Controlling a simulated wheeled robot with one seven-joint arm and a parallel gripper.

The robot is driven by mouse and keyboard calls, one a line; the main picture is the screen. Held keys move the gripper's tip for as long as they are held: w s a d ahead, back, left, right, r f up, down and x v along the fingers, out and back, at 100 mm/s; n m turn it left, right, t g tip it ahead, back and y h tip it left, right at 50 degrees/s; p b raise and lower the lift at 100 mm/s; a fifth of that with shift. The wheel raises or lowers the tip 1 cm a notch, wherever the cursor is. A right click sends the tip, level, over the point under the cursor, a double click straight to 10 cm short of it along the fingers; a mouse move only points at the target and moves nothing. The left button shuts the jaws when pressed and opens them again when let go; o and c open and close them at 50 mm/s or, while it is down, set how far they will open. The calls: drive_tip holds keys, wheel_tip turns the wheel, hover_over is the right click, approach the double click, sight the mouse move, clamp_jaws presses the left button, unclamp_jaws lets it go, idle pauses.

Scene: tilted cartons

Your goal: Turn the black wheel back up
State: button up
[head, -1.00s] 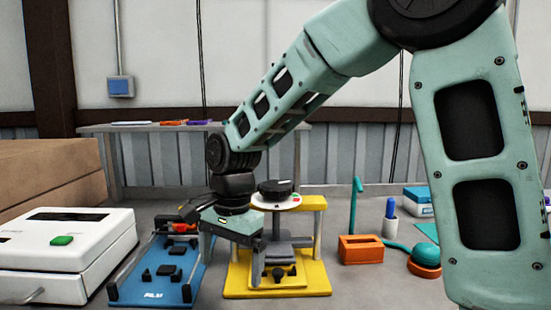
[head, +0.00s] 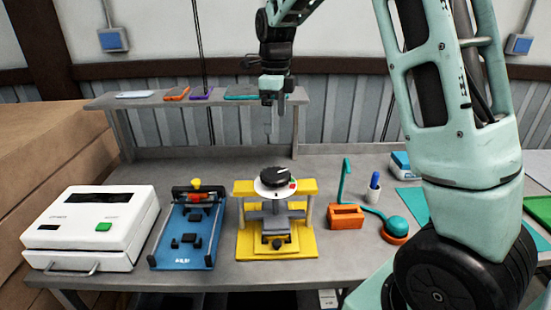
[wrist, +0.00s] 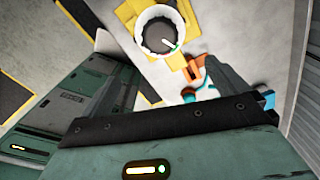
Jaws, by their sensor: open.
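The black wheel (head: 275,177) sits on a round white dial plate (head: 276,192) with a red mark, on top of the yellow stand (head: 250,243). A white pointer line shows on the wheel, aimed to the upper right in the head view.
A blue fixture (head: 186,238) and a white box with a green button (head: 98,228) stand left of the stand. An orange block (head: 346,217), a teal-topped item (head: 396,228) and a pen cup (head: 374,190) stand right. A raised shelf (head: 130,101) runs behind.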

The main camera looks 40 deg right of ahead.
sight(275, 173)
wheel_tip(275, 173, down, 17)
drive_tip(key=p, duration=0.5)
drive_tip(key=shift+f, duration=0.2)
drive_tip(key=c, duration=1)
